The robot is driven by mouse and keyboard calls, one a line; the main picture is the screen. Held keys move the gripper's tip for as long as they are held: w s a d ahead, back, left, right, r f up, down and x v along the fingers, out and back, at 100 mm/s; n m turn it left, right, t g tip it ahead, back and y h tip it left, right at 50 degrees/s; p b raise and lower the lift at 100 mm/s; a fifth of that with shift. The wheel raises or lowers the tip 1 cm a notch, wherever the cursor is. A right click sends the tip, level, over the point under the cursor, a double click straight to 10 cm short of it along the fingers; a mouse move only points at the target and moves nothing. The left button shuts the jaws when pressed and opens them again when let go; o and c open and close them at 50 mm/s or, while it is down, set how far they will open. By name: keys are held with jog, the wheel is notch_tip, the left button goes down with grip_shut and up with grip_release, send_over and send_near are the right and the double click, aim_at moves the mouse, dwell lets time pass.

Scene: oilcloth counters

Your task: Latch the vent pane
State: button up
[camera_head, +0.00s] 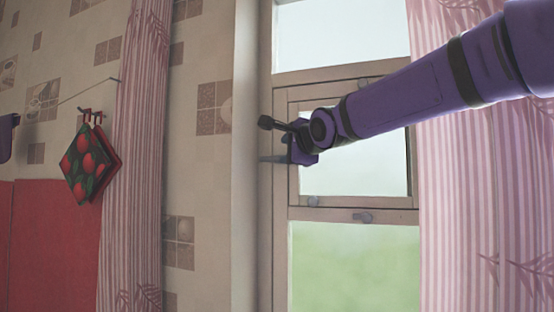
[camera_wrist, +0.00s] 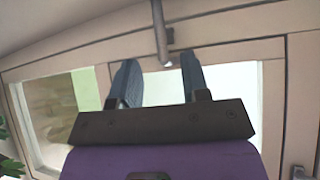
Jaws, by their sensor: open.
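The vent pane (camera_head: 372,166) is a small glazed, wood-framed sash in the middle of the window. It looks close to flush with its frame; whether a gap stands at its edge I cannot tell. In the wrist view my gripper (camera_wrist: 156,66) is open, with two dark blue fingers apart. A grey bar-like handle (camera_wrist: 160,28) lies against the wood, its end near the space between the fingertips. The fingers do not visibly clamp it.
Pink striped curtains (camera_head: 140,130) hang at both sides of the window, the right one behind my arm. Patterned pot holders (camera_head: 88,165) hang on the left wall above a red panel (camera_head: 55,240).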

aim_at(274, 158)
jog(key=x, duration=0.8)
jog(key=shift+w+a+f, duration=0.1)
jog(key=shift+w, duration=0.15)
grip_shut()
